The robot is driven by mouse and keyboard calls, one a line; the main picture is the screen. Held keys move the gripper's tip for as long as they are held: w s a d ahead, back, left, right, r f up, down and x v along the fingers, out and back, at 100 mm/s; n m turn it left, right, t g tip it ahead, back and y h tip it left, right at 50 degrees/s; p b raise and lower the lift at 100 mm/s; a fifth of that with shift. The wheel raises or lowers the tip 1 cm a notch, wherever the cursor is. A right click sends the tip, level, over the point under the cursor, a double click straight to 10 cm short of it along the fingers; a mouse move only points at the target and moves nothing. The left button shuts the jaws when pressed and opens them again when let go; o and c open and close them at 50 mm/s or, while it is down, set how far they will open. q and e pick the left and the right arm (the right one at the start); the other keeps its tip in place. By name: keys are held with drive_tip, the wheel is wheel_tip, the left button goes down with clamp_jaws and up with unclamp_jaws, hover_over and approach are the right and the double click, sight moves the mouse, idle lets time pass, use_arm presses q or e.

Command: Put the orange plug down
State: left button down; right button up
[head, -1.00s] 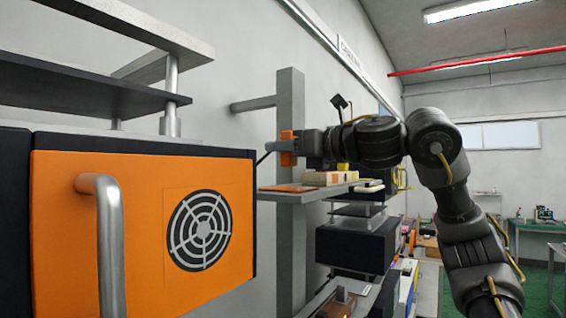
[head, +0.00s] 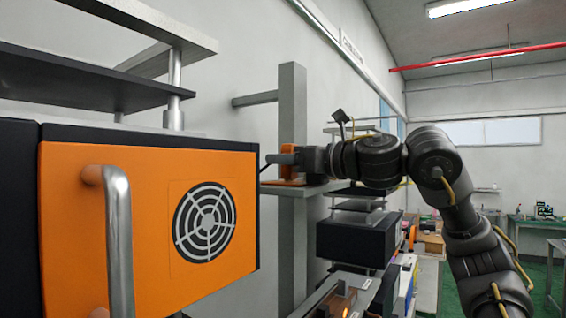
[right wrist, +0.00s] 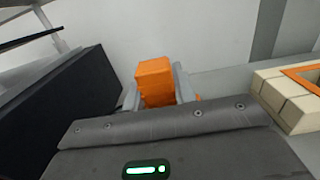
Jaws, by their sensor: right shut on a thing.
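The orange plug (head: 287,158) is held by my right gripper (head: 291,160) close above a grey shelf (head: 312,188) on a post. A dark cable runs from the plug to the left. In the right wrist view the plug (right wrist: 155,82) stands between the two grey fingers of my right gripper (right wrist: 157,92), which are shut on it. Its lower end is hidden there by my gripper body, so I cannot tell if it touches the shelf. My left gripper is not in view.
A flat orange piece (head: 283,183) lies on the shelf below the plug. Beige blocks with an orange frame (right wrist: 286,92) are at the right in the wrist view. A grey post (head: 292,110) rises behind the shelf. An orange-fronted cabinet (head: 140,220) with a metal handle stands at left.

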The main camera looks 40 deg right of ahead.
drive_tip(key=shift+w+a+f, duration=0.1)
drive_tip(key=shift+w+f, duration=0.1)
drive_tip(key=shift+f, duration=0.6)
drive_tip(key=o, duration=1)
drive_tip(key=shift+f, duration=0.2)
drive_tip(key=shift+r, duration=0.2)
drive_tip(key=shift+r+p, duration=0.55)
drive_tip(key=shift+r, duration=0.05)
drive_tip(key=v, duration=0.1)
drive_tip(key=b+v, duration=0.2)
drive_tip(key=shift+s+f, duration=0.1)
drive_tip(key=shift+f, duration=0.15)
drive_tip(key=r+b+v, duration=0.1)
drive_tip(key=v, duration=0.8)
